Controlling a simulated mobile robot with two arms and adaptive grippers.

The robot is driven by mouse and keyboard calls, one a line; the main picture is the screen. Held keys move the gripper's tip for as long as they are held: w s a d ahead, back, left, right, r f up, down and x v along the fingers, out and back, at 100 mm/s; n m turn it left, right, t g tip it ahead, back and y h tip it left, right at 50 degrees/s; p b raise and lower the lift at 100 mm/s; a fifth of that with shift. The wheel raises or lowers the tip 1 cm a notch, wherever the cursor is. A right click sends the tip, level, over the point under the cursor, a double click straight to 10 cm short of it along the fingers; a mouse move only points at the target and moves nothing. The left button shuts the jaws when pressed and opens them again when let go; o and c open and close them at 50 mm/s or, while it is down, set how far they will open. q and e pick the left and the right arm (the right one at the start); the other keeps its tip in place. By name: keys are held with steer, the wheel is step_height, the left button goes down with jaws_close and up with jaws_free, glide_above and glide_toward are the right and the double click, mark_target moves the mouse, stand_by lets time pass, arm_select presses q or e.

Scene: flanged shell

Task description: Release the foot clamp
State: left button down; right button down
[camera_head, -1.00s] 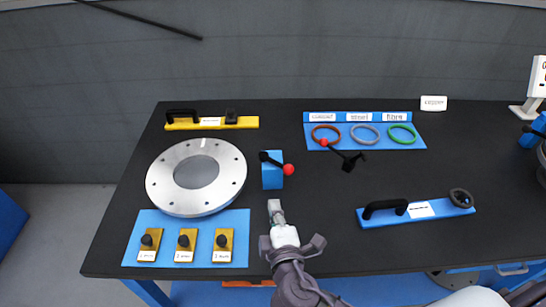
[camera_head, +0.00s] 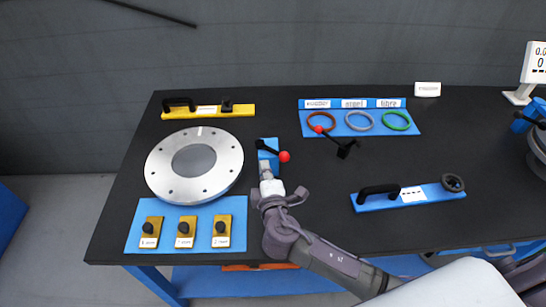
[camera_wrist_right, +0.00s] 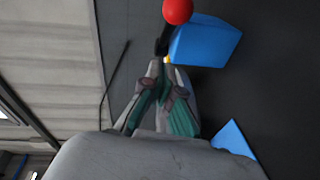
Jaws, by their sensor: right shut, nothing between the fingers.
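A blue clamp block (camera_head: 268,164) with a black lever ending in a red ball (camera_head: 284,156) stands just right of the grey flanged disc (camera_head: 205,180). My right gripper (camera_head: 266,170) is shut and empty, its tips at the near side of the block; the head view does not show whether they touch it. In the right wrist view the closed fingers (camera_wrist_right: 160,72) point towards the blue block (camera_wrist_right: 205,42), with the red ball (camera_wrist_right: 177,11) beyond the tips. A second black lever with a red ball (camera_head: 318,129) runs to a small black clamp (camera_head: 344,150). My left gripper is out of view.
A blue mat (camera_head: 135,235) with brass pieces lies in front of the disc. A yellow bar tool (camera_head: 240,110) lies behind it. A blue ring tray (camera_head: 345,131) and blue handled bar (camera_head: 410,197) are on the right.

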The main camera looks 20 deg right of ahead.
mark_target(274, 153)
steer(key=shift+w+d+f+p, duration=0.25)
steer(key=shift+w+d, duration=0.5)
steer(key=shift+d, duration=0.1)
steer(key=shift+w+d+f+p, duration=0.2)
steer(key=shift+w+d, duration=0.5)
steer(key=shift+d, duration=0.1)
steer(key=shift+w+d+f+b, duration=0.1)
steer(key=shift+d+b, duration=0.2)
steer(key=shift+d, duration=0.2)
